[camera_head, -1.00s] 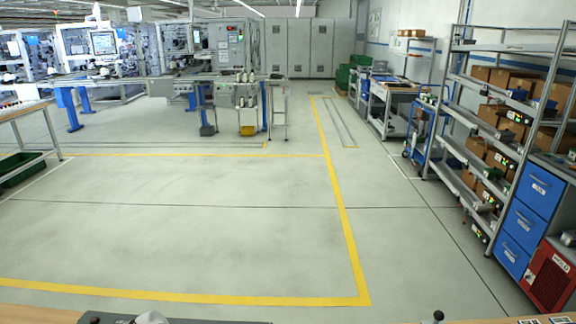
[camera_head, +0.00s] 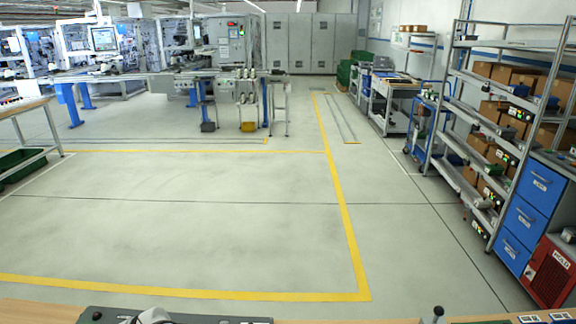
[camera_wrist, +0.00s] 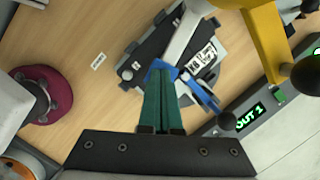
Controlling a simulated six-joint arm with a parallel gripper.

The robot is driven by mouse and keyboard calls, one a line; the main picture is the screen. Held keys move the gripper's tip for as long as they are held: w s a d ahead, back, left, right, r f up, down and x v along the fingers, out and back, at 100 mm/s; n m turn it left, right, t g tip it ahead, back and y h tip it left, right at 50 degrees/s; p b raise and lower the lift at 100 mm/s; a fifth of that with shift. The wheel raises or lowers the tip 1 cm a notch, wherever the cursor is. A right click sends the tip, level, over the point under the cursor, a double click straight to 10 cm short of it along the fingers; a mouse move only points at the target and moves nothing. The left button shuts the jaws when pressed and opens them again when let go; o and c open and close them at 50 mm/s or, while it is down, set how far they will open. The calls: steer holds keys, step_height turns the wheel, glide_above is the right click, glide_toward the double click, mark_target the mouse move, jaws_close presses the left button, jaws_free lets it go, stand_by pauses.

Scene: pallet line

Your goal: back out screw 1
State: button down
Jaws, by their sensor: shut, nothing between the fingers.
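My gripper (camera_wrist: 160,82) has two green fingers pressed together, with nothing seen between them. Their tips are over a dark fixture (camera_wrist: 143,52) on the wooden bench, close to a small blue part (camera_wrist: 165,66). I cannot tell whether the tips touch it. A blue lever-like piece (camera_wrist: 200,94) lies just right of the fingers, near a printed black-and-white label (camera_wrist: 203,57). I cannot make out screw 1; the fingers may hide it. The head view shows only the fixture's top edge (camera_head: 215,319).
A yellow arm with a dark knob (camera_wrist: 268,35) crosses the upper right of the wrist view. A maroon round object (camera_wrist: 48,95) stands at left on the bench (camera_wrist: 95,105). A black knob (camera_head: 438,312) rises at the bench edge. The floor beyond (camera_head: 190,235) is clear.

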steer(key=shift+f, duration=0.1)
stand_by(6.2)
step_height(320, 180, up, 9)
stand_by(0.7)
steer(key=s+d+f+n, duration=0.2)
steer(key=d, duration=1.1)
steer(key=s+d+f+n+t, duration=0.1)
steer(key=s+d+f+n, duration=0.1)
steer(key=d, duration=1)
steer(key=shift+s+d+f+t, duration=0.15)
steer(key=shift+s+d+t, duration=0.15)
steer(key=shift+s+d, duration=0.1)
